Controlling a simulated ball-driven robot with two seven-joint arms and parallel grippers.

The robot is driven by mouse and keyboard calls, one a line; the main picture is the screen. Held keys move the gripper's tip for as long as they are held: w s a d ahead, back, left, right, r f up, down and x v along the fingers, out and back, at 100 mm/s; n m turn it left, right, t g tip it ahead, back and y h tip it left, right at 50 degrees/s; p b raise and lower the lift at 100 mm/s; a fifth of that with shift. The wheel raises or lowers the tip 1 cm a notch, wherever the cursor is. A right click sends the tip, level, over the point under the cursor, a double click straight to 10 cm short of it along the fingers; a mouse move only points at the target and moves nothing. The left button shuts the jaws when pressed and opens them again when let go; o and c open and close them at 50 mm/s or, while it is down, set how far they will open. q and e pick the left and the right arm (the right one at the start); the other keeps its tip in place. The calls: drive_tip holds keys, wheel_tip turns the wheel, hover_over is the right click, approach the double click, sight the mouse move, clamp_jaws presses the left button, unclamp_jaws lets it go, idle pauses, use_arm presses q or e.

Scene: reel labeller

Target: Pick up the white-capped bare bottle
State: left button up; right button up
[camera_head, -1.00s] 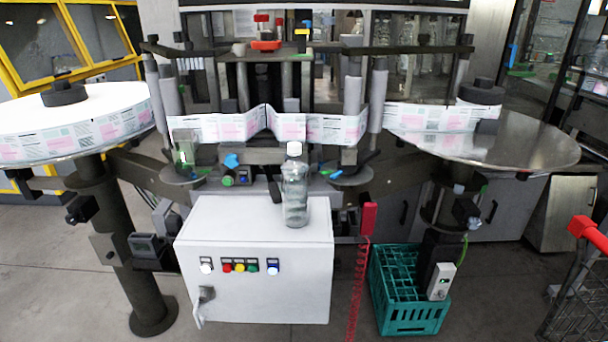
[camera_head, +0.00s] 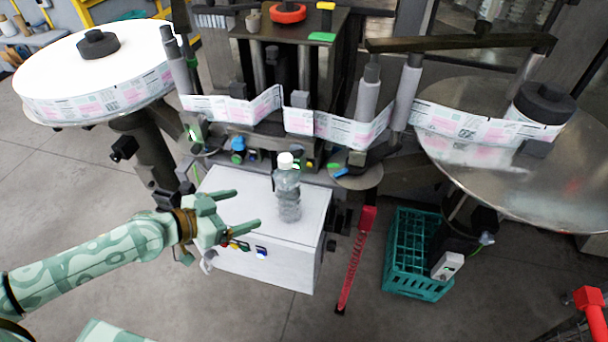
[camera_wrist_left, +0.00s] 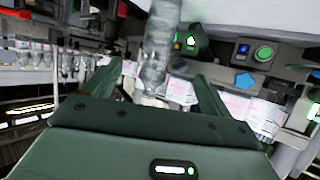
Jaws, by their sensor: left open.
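The clear bare bottle (camera_head: 287,192) with a white cap stands upright on top of the white control box (camera_head: 240,195). My left gripper (camera_head: 248,210) is open and empty, to the left of the bottle and apart from it, with its fingers pointing towards it. In the left wrist view the bottle (camera_wrist_left: 160,45) appears beyond and between the two spread fingers of my left gripper (camera_wrist_left: 168,90). My right gripper is not in view.
The labeller with its label web (camera_head: 300,120) rises close behind the box. A label reel (camera_head: 60,70) is at the left and a metal disc (camera_head: 480,160) at the right.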

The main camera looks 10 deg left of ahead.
sight(277, 199)
use_arm(q)
drive_tip(key=x, duration=0.6)
drive_tip(key=shift+d+f, duration=0.15)
drive_tip(key=shift+d, duration=0.05)
drive_tip(key=x, duration=0.3)
drive_tip(key=shift+w+d+f, duration=0.15)
drive_tip(key=shift+w+d, duration=0.15)
drive_tip(key=shift+w, duration=0.1)
drive_tip(key=x, duration=0.4)
drive_tip(key=shift+w+d+f, duration=0.1)
drive_tip(key=shift+w+d, duration=0.05)
drive_tip(key=c, duration=1.3)
drive_tip(key=shift+c, duration=0.6)
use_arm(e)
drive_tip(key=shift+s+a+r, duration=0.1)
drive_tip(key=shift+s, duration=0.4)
